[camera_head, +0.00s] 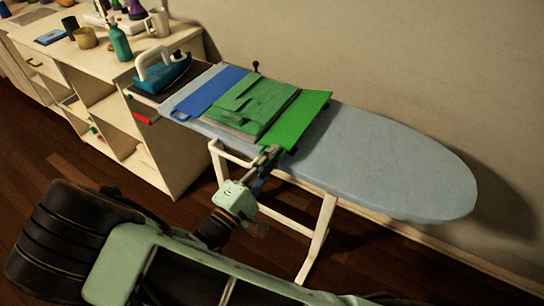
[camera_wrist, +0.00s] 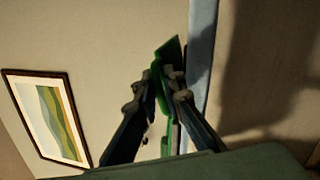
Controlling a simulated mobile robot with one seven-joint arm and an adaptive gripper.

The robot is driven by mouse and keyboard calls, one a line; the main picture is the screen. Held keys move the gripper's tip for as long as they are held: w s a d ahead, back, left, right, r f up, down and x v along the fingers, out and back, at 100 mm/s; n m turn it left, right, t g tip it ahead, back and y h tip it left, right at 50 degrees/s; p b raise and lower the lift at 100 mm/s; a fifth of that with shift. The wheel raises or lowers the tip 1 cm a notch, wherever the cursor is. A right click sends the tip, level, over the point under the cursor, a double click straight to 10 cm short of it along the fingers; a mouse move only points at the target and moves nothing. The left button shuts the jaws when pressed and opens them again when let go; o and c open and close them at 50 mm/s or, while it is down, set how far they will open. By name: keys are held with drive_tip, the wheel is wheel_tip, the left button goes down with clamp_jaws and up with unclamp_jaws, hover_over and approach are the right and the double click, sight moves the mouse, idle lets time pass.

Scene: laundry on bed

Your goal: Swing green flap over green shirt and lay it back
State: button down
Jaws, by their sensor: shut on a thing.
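The bright green flap (camera_head: 302,116) is the right-hand panel of a folding board on the ironing board in the head view. It lies out to the right, clear of the shirt; I cannot tell if it is slightly raised. The folded darker green shirt (camera_head: 250,103) lies on the middle of the folding board. My gripper (camera_head: 269,155) is at the flap's near edge, shut on it. In the wrist view my gripper (camera_wrist: 170,72) has a green strip of the flap (camera_wrist: 169,50) between its fingertips, seen nearly edge-on.
A blue panel (camera_head: 211,91) lies left of the shirt. The ironing board (camera_head: 400,163) is bare to the right. An iron (camera_head: 163,73) stands at its left end, beside a white shelf unit (camera_head: 150,143) with a bottle (camera_head: 119,42) and mug (camera_head: 158,22). The wall is close behind.

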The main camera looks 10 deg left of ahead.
drive_tip(key=shift+d+r, duration=0.1)
drive_tip(key=shift+r, duration=0.1)
drive_tip(key=c, duration=2.1)
unclamp_jaws()
drive_tip(key=shift+f, duration=0.1)
drive_tip(key=v, duration=0.8)
